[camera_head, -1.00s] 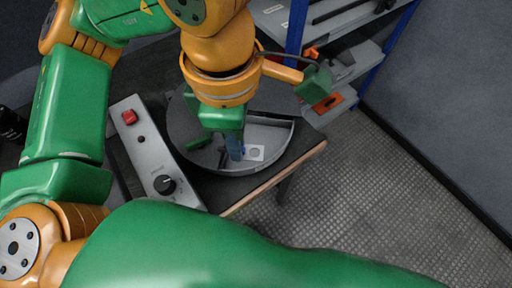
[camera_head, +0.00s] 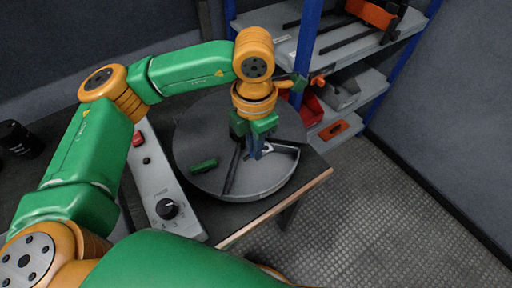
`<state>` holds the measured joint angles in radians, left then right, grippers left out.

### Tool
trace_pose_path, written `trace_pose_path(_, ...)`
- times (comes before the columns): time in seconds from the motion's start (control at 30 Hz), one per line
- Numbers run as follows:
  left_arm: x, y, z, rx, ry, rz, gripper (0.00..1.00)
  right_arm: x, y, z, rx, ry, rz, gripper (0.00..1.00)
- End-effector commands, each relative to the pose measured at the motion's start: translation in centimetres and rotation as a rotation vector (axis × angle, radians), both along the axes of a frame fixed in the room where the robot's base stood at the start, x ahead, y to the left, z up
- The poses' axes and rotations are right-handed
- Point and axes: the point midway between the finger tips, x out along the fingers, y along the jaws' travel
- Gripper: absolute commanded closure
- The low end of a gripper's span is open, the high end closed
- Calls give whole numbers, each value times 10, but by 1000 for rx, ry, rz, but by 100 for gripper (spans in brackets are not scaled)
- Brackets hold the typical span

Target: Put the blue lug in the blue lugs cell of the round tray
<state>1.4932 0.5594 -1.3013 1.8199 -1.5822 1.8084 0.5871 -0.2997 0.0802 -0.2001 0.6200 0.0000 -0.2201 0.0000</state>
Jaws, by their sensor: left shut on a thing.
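The round grey tray (camera_head: 197,122) sits on the dark table, with a green handle (camera_head: 204,165) on its top. An open wedge-shaped cell (camera_head: 270,172) with dark and pale edges shows at its right front. My left gripper (camera_head: 256,150) points down over this cell and is shut on the blue lug (camera_head: 257,145). Only a small part of the lug shows below the green fingers. I cannot tell whether it touches the cell floor. A pale patch (camera_head: 287,150) shows right of the lug. My right gripper is out of view.
A control box (camera_head: 158,185) with a red button and black knob stands left of the tray. A blue-posted shelf (camera_head: 350,90) with bins is behind right. A black cylinder (camera_head: 18,138) is far left. The table's front edge (camera_head: 275,208) is near.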

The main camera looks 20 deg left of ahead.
Motion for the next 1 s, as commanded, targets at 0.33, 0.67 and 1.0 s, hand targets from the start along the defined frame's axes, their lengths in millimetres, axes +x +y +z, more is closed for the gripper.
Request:
trace_pose_path(0.33, 1, 0, -32, 1, 1, 1, 100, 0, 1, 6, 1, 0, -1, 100)
trace_pose_path(0.67, 1, 0, -39, -1, 1, 1, 100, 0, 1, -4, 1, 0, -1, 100)
trace_pose_path(1.0, 1, 0, -43, -1, 1, 1, 80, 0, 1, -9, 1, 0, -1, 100)
